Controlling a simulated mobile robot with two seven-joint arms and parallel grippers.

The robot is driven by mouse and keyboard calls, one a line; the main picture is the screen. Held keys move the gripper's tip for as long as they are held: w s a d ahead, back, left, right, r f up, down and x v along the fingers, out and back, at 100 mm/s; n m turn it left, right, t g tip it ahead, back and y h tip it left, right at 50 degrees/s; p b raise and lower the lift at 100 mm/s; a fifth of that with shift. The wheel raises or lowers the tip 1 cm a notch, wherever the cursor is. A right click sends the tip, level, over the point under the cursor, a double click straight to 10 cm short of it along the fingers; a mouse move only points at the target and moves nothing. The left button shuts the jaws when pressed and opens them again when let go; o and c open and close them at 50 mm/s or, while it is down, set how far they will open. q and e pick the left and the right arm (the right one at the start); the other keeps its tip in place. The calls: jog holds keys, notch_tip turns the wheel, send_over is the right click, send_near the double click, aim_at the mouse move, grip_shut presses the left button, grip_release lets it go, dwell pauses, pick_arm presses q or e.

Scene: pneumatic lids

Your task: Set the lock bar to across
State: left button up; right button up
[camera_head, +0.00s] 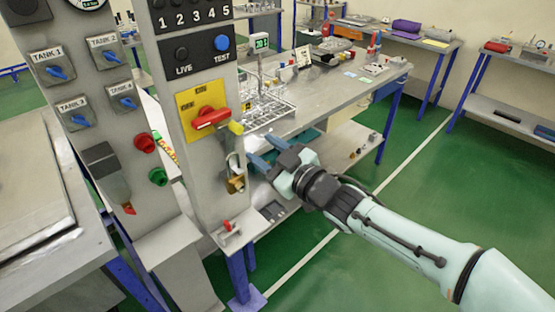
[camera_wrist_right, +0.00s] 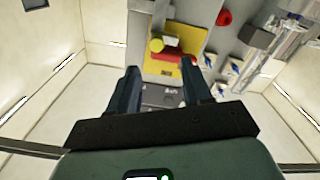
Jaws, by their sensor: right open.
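In the head view the handle lies roughly sideways, slightly tilted. I cannot tell which part is called the lock bar. My left gripper is not in view.
Below the plate hangs a brass-coloured piece (camera_head: 236,183). Above it is a panel with a blue TEST button (camera_head: 221,43). A panel with tank knobs (camera_head: 57,72) stands left. A bench (camera_head: 330,95) with a wire rack (camera_head: 262,108) is behind my gripper.

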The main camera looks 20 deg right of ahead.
jog(key=v, duration=0.4)
jog(key=shift+f, duration=0.1)
dwell(0.3)
